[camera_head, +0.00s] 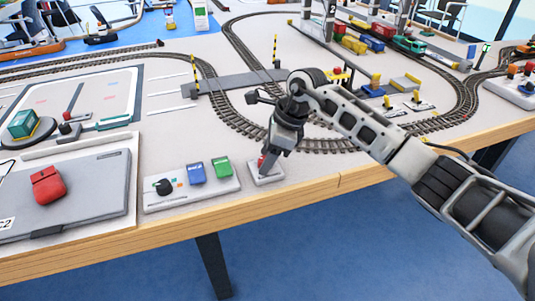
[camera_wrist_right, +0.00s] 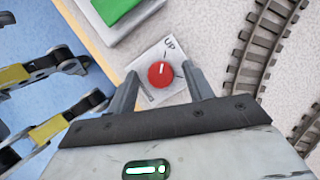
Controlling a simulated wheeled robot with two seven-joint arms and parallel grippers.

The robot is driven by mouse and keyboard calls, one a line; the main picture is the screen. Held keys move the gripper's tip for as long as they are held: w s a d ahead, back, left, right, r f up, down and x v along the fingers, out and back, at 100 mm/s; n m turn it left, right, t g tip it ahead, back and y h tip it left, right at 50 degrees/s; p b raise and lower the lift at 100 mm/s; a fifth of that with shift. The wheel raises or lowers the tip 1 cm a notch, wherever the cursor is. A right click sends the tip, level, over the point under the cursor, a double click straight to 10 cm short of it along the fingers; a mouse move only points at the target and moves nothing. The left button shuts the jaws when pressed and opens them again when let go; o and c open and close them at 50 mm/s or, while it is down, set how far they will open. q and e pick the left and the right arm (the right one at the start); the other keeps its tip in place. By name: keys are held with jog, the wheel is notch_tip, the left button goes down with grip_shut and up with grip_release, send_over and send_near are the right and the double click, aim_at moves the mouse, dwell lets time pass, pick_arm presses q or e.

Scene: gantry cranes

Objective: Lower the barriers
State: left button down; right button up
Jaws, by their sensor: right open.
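Two yellow-and-black striped barrier poles, the left one (camera_head: 195,73) and the right one (camera_head: 275,48), stand upright beside the grey road crossing the track. A small white switch plate (camera_head: 268,179) lies near the table's front edge. In the right wrist view it carries a round red knob (camera_wrist_right: 161,75) with a white mark pointing roughly towards the word UP; a second label is mostly hidden. My right gripper (camera_wrist_right: 160,70) is open, pointing down, with one finger on each side of the knob. Whether the fingers touch it is unclear. My left gripper is not in view.
A control box (camera_head: 190,190) with a black knob, blue button (camera_head: 196,172) and green button (camera_head: 222,167) stands left of the switch plate. A grey panel with a red piece (camera_head: 47,186) lies further left. Curved track (camera_head: 235,125) runs behind the gripper.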

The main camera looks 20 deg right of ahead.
jog(key=c, duration=1)
jog(key=shift+o, duration=0.2)
